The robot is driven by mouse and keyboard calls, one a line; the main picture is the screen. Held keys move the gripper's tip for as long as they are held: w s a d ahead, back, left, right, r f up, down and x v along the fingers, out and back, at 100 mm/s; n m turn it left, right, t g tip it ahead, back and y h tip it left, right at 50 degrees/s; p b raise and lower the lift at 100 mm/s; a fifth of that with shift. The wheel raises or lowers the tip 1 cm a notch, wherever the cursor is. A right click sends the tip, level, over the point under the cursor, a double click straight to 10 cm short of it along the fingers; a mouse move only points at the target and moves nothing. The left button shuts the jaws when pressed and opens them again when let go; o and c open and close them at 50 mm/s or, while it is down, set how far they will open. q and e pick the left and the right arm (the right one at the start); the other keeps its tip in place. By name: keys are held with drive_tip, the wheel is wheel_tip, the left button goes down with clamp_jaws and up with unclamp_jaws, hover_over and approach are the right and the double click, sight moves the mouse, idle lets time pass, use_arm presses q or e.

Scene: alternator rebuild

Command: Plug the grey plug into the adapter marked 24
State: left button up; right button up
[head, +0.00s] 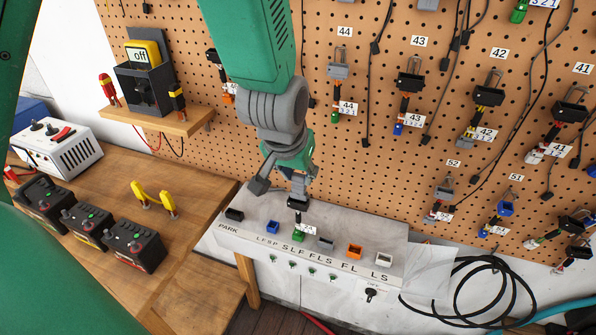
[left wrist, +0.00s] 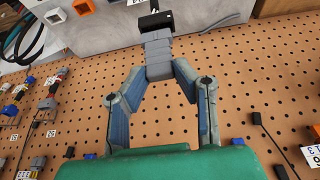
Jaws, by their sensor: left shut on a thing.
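My left gripper (head: 294,176) reaches down from the top over the grey test box. It is shut on the grey plug (left wrist: 158,52), which fills the gap between its fingertips in the left wrist view. In the head view the grey plug (head: 298,185) is mostly hidden by the gripper. Just below it stands an adapter (head: 297,204) with a black top, a white tag and a green plug at the green socket marked SLF. Its tag is too small to read. The black top (left wrist: 154,22) lies right at the grey plug's end; I cannot tell whether it is fully seated. My right gripper is out of view.
The test box (head: 398,256) has blue, grey, orange and white sockets beside the green one. A pegboard (head: 330,25) behind holds several tagged adapters and hanging cables. Batteries (head: 135,243) and a charger (head: 57,147) stand on the wooden bench at left. Black cable coils (head: 465,290) hang at right.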

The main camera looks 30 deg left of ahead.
use_arm(q)
drive_tip(key=shift+a+f, duration=0.1)
drive_tip(key=shift+a, duration=0.1)
idle(0.3)
drive_tip(key=shift+p, duration=0.65)
drive_tip(key=shift+d+f, duration=0.1)
drive_tip(key=shift+f, duration=0.55)
idle(1.5)
drive_tip(key=o, duration=1.1)
drive_tip(key=shift+r, duration=0.1)
drive_tip(key=shift+v, duration=5.8)
